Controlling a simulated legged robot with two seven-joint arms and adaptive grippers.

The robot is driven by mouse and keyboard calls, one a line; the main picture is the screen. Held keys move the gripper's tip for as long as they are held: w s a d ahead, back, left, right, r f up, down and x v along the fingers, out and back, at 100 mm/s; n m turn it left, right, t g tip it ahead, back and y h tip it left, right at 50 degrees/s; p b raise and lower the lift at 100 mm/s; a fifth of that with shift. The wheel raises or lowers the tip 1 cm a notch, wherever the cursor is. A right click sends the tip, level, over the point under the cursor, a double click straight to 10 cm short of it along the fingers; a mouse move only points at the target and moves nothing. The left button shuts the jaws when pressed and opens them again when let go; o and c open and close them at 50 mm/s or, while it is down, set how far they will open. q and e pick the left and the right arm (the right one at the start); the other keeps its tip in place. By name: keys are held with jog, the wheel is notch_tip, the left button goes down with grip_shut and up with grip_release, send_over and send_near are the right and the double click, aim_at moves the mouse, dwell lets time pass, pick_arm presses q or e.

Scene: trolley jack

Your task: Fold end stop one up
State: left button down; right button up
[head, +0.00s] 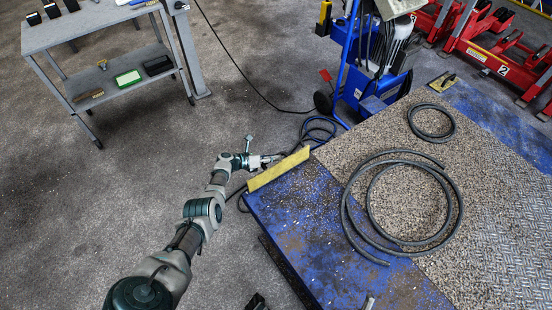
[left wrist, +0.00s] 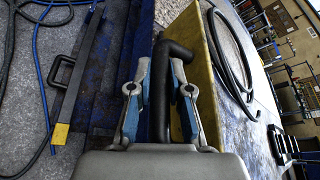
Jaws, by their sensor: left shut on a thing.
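The end stop, a yellow plate (head: 279,168), lies along the near left end of the blue platform (head: 300,215). It also shows in the left wrist view (left wrist: 196,50), raised from the platform edge; its exact angle is hard to tell. A black bent bar handle (left wrist: 172,47) runs beside the plate. My left gripper (head: 268,159) is at the outer side of the plate, near its far half. In the left wrist view, its two fingers (left wrist: 162,90) are shut around the black handle.
Coiled black hoses (head: 447,190) lie on the platform. A blue trolley (head: 372,60) with cables stands behind it, and a blue hose (head: 318,129) lies on the floor near my gripper. A grey work table (head: 90,25) stands at the back left. The floor left of my arm is clear.

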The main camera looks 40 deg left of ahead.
pick_arm(q)
jog(key=shift+w+a+r, duration=0.15)
jog(key=shift+w+r, duration=0.05)
jog(key=shift+r, duration=0.05)
jog(key=c, duration=1.2)
grip_release()
jog(key=shift+o, duration=0.5)
jog(key=shift+a+f, duration=0.1)
jog(key=shift+f, duration=0.25)
jog(key=v, duration=1.2)
jog(key=shift+a, duration=0.1)
